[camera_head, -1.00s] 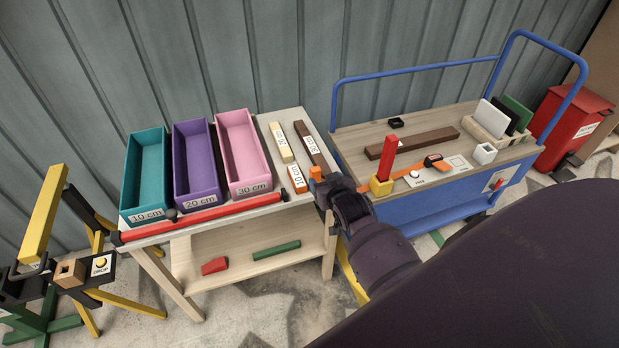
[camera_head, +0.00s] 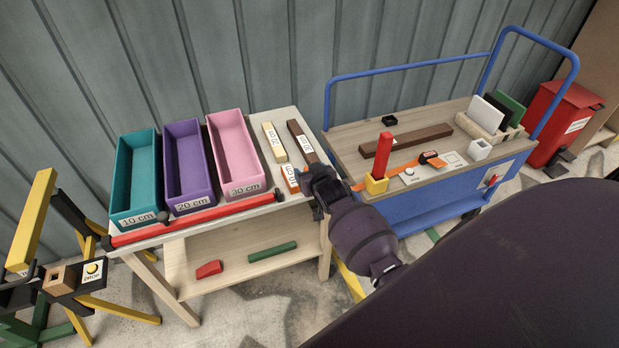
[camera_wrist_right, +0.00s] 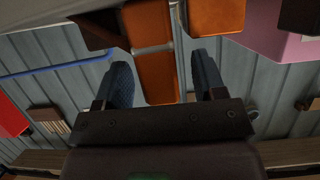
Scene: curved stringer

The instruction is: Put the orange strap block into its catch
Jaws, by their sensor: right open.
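My right gripper (camera_head: 313,178) is at the right front corner of the wooden table, beside the blue cart. In the right wrist view its fingers (camera_wrist_right: 165,85) are apart, with an orange piece (camera_wrist_right: 150,60) between them; contact is unclear. A second orange piece (camera_wrist_right: 215,14) shows just beyond. In the head view the gripper hides most of what lies at its tips. An orange strap (camera_head: 399,170) lies on the cart and runs behind a yellow block toward the gripper. A black-and-orange piece (camera_head: 430,158), possibly the catch, is at its right end. My left gripper is out of view.
A red post (camera_head: 383,153) stands in the yellow block (camera_head: 376,184) close to the gripper. A brown bar (camera_head: 407,140) lies behind. Teal (camera_head: 124,180), purple (camera_head: 187,165) and pink (camera_head: 234,150) bins and labelled bars share the table. A red rail (camera_head: 190,222) runs along its front.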

